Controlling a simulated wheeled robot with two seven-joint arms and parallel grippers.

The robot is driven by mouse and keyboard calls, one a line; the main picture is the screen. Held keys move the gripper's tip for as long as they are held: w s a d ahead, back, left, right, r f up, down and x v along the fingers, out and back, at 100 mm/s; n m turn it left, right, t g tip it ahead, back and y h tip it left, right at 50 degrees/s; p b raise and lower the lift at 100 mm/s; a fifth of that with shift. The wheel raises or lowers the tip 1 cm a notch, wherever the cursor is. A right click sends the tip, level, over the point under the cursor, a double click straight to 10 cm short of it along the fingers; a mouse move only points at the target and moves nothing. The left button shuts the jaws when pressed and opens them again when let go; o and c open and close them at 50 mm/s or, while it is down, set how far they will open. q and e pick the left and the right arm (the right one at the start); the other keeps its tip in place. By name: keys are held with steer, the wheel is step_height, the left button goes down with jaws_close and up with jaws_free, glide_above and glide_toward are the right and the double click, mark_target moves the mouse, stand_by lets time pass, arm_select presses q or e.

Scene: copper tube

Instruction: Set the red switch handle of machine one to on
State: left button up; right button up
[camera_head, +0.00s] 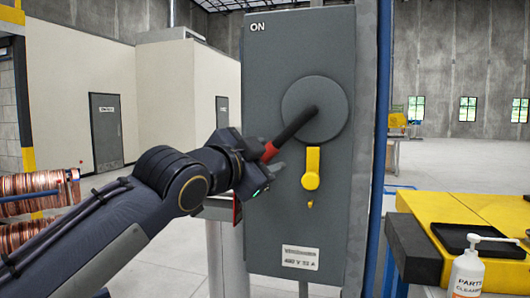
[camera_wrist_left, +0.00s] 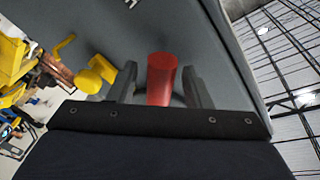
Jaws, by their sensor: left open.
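The machine's grey switch box (camera_head: 265,80) stands upright in the middle of the head view, with "ON" printed at its top left. A round grey disc (camera_head: 328,92) carries the switch handle, a black lever (camera_head: 296,126) with a red tip (camera_head: 268,152), pointing down and left. My left gripper (camera_head: 268,160) is at the red tip. In the left wrist view the red handle end (camera_wrist_left: 162,78) sits between the two open fingers (camera_wrist_left: 160,88); I cannot tell whether they touch it. My right gripper is not in view.
A yellow latch (camera_head: 312,168) sticks out below the disc, just right of my left gripper. A yellow table (camera_head: 450,215) with a black tray (camera_head: 480,240) and a white cleaner bottle (camera_head: 467,272) stands at the right. Copper coils (camera_head: 35,190) lie at the left.

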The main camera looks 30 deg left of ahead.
arm_select(q)
jaws_close()
stand_by(0.3)
steer(key=shift+r, duration=0.1)
